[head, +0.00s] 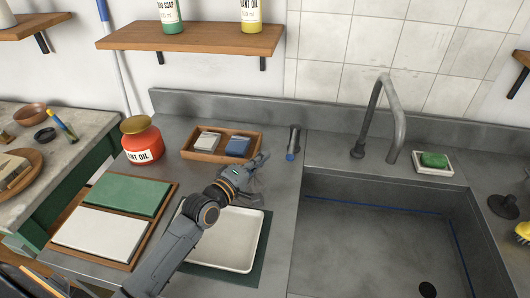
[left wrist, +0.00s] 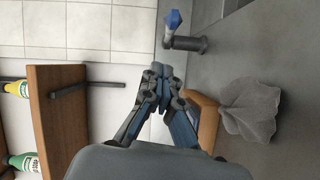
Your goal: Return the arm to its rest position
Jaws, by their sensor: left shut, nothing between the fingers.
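My left arm comes in from the lower left in the head view and reaches over the white tray. My left gripper (head: 258,162) is at its end, above the counter beside the wooden tray. In the left wrist view the gripper (left wrist: 158,72) has its fingertips together with nothing between them. A crumpled grey cloth (left wrist: 249,108) lies on the counter just past it, apart from the fingers. In the head view the gripper and cloth are hard to tell apart. My right gripper is not in view.
A wooden tray (head: 185,154) holds a pale block and a blue block. A red oil jar (head: 142,140), a white tray (head: 218,265) and a board with green and white slabs (head: 85,253) surround the arm. A blue-tipped fitting (head: 292,142) and the sink (head: 390,235) are right.

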